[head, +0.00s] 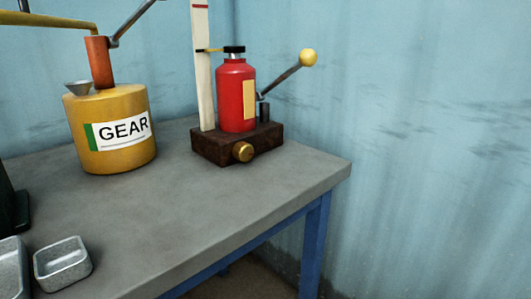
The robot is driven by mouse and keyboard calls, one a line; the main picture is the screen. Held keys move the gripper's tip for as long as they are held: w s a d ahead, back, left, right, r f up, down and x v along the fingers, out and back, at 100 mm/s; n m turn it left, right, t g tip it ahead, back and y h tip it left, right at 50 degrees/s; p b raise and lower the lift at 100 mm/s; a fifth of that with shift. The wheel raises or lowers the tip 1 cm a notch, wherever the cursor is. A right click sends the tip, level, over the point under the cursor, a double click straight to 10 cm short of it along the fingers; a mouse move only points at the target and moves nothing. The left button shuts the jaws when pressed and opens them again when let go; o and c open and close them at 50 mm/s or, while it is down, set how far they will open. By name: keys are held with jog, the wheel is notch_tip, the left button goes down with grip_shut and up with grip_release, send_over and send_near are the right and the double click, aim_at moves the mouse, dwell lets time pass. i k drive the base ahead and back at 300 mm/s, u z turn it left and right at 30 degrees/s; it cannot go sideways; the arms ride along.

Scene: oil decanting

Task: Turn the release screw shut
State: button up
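The release screw looks to be the round brass knob (243,152) on the front of the dark brown base block (210,146). A red bottle-shaped body (230,95) with a black cap and a pale yellow label stands upright on that block. A lever with a yellow ball end (308,57) slants up to the right from the block. I cannot tell from this view whether the screw is open or shut. My gripper is not in view.
A yellow can labelled GEAR (115,155) stands left of the block. A small metal tray (62,264) lies front left. The grey table (200,215) is clear in front of the block; its right edge is close by.

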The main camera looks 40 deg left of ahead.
aim_at(243, 152)
jog(key=k, duration=0.95)
jog(key=u, duration=1)
jog(key=i, duration=0.35)
jog(key=z, duration=0.1)
